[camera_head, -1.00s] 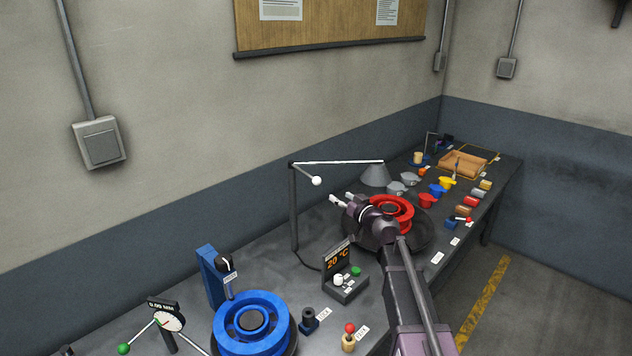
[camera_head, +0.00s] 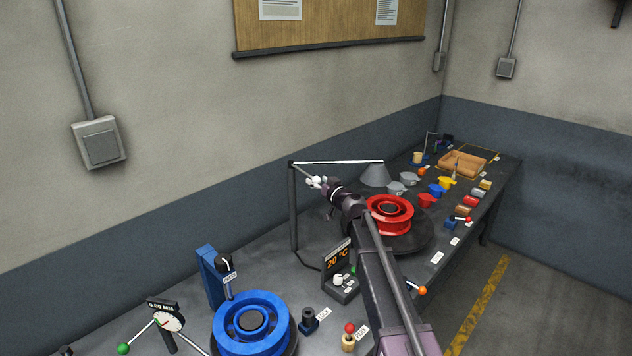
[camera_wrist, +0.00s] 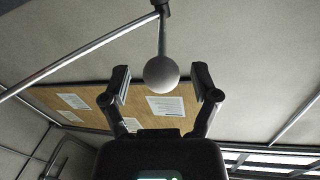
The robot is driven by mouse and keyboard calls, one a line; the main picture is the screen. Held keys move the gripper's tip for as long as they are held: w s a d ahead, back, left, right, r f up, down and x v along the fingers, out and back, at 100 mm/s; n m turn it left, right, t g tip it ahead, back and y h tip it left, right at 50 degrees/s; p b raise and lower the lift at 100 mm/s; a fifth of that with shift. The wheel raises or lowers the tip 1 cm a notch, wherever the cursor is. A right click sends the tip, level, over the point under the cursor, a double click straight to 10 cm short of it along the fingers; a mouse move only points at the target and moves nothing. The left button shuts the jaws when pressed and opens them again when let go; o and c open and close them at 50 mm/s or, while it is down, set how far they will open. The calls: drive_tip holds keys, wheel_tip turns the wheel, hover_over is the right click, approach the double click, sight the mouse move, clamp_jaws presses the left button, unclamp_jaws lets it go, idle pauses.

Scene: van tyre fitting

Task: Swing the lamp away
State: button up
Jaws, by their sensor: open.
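The lamp has a dark upright post (camera_head: 293,215), a thin white arm (camera_head: 335,162) and a grey cone shade (camera_head: 375,175) at the arm's right end, beside the red wheel (camera_head: 389,214). A pale ball knob (camera_wrist: 161,75) hangs on a short rod from the lamp arm in the wrist view. My gripper (camera_head: 315,183) is at the knob in the head view, where the fingers partly hide it. In the wrist view my gripper (camera_wrist: 161,84) is open, with one finger on each side of the knob and gaps on both sides. I cannot tell the exact depth between the fingertips and the knob.
A temperature display box (camera_head: 338,260) stands below my arm. A blue wheel (camera_head: 252,322) and a dial gauge (camera_head: 168,318) are at the front left. Several coloured parts and a wooden tray (camera_head: 463,163) lie farther back. The wall is behind the lamp.

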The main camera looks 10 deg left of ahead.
drive_tip(key=shift+w+a, duration=0.2)
clamp_jaws()
idle(0.3)
drive_tip(key=shift+a, duration=0.15)
